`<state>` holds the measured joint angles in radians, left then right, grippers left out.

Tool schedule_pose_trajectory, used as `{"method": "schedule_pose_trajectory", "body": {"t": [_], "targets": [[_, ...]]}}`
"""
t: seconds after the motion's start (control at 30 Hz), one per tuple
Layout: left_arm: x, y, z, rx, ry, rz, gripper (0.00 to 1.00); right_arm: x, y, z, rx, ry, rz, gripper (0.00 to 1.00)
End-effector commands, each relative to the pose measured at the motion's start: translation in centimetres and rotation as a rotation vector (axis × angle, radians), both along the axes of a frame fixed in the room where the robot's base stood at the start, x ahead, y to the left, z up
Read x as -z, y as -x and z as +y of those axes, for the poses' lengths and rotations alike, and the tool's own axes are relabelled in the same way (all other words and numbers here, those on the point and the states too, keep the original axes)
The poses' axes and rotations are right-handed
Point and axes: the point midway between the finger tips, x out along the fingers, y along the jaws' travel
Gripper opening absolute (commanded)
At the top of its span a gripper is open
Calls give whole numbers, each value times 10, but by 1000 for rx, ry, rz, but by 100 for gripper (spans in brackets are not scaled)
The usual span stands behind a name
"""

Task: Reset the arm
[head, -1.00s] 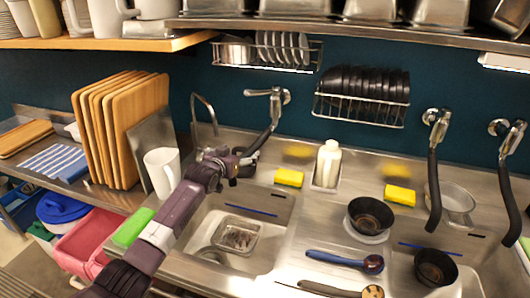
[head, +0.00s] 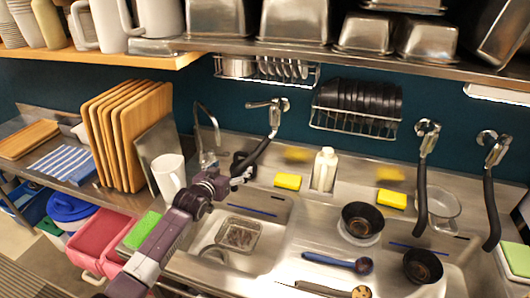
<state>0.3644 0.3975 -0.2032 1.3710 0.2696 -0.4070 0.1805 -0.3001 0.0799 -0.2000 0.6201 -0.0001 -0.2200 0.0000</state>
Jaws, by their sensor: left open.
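My left arm comes in from the lower left. My left gripper (head: 242,177) is open above the back edge of the left sink, to the right of the white mug (head: 168,175). A small dark thing shows just behind the gripper; I cannot tell what it is. No held object is visible in the gripper. My right gripper is not in view.
The left sink holds a metal container (head: 240,235). Hanging hoses (head: 421,186) stand at right. Wooden boards (head: 130,135) stand at left.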

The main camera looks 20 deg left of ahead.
Motion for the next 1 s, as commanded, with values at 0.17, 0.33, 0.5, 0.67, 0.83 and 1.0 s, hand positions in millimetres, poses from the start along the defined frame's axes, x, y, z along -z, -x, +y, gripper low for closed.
{"method": "schedule_pose_trajectory", "body": {"t": [0.17,0.33,0.5,0.67,0.83,1.0], "targets": [[-2,4,1,-1,0,-1,81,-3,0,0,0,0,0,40],[-1,4,0,-1,0,0,81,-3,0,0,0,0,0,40],[22,28,-19,20,-10,62,81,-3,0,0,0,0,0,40],[75,103,-63,69,-38,241,81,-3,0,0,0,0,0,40],[114,211,-99,106,-75,460,81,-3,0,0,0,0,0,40],[126,308,-112,119,-104,644,81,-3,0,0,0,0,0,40]]}}
